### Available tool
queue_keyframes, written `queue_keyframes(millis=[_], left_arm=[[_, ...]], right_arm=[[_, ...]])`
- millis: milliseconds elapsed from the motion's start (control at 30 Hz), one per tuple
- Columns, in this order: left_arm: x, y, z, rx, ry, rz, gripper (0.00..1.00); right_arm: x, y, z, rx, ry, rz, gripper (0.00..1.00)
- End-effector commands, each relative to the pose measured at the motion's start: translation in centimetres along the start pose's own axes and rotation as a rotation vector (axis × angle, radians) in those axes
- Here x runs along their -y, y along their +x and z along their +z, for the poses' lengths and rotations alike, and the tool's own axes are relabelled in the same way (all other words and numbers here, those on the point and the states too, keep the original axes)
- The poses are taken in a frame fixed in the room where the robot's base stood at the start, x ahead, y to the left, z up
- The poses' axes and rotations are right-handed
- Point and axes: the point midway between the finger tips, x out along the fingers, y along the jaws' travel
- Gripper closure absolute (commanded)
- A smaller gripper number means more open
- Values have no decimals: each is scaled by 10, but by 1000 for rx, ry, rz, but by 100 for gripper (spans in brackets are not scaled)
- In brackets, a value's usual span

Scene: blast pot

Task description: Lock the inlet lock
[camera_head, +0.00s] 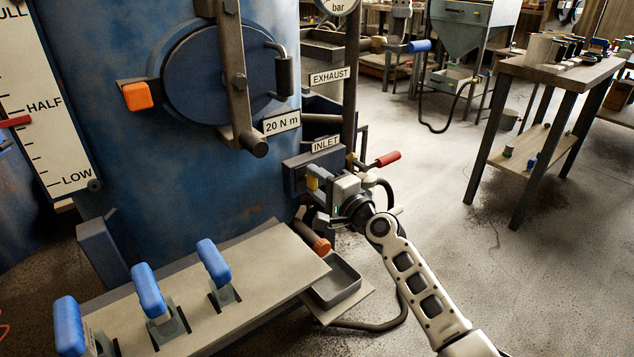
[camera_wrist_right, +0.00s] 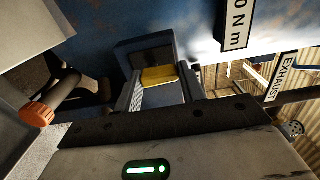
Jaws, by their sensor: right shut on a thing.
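The inlet lock, a small yellow piece (camera_head: 312,183) on a dark block (camera_head: 296,172), sits below the INLET label (camera_head: 326,144) on the blue pot. My right gripper (camera_head: 322,189) reaches it from the lower right and is shut on it. In the right wrist view the yellow lock (camera_wrist_right: 158,77) shows between the two fingers of my right gripper (camera_wrist_right: 160,88), in front of the dark block. The fingers partly hide the lock. My left gripper is not in view.
A red-handled inlet lever (camera_head: 387,159) sticks out just right of my gripper. An orange-ended handle (camera_head: 322,246) is below it, above a grey tray (camera_head: 336,284). Several blue-handled levers (camera_head: 150,291) stand on the panel at lower left. Open floor lies to the right.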

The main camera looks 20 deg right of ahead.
Motion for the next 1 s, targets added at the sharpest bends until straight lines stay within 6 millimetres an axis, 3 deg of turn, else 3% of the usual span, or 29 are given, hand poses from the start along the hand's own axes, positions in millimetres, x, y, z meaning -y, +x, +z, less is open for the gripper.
queue_keyframes(millis=[533,567,600,1000], left_arm=[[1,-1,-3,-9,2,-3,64],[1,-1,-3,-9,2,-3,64],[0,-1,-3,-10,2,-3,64],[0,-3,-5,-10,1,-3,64]], right_arm=[[-2,-1,0,1,27,4,83],[-2,-1,0,1,26,4,52],[-2,0,0,1,26,4,41],[-1,-7,0,0,22,3,38]])
